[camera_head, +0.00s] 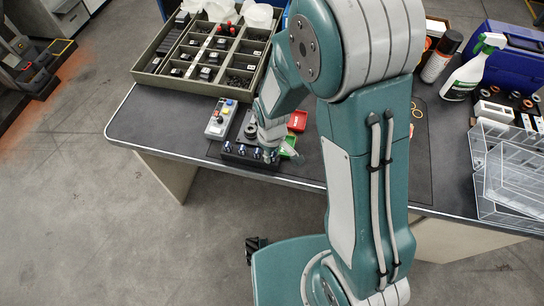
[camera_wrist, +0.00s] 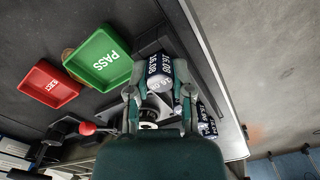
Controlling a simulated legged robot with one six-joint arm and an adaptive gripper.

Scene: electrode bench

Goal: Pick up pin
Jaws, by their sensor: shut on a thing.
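In the wrist view, my gripper (camera_wrist: 158,88) has its two fingers on either side of a pin (camera_wrist: 158,70), a short cylinder with a dark band and white print. The gripper is shut on this pin. Another printed pin (camera_wrist: 206,122) is at the right, outside the fingers. In the head view, a black block (camera_head: 248,158) near the front edge of the bench holds several dark pins in a row. My gripper (camera_head: 270,152) is low at the right end of this block, and the held pin is too small to make out there.
A green PASS tray (camera_wrist: 98,58) and a red REJECT tray (camera_wrist: 48,86) lie beside the pins. A control box with buttons (camera_head: 220,118) stands left of my gripper. A large compartment tray (camera_head: 151,81) is behind it. Clear bins (camera_head: 510,170) and a spray bottle (camera_head: 468,76) are at right.

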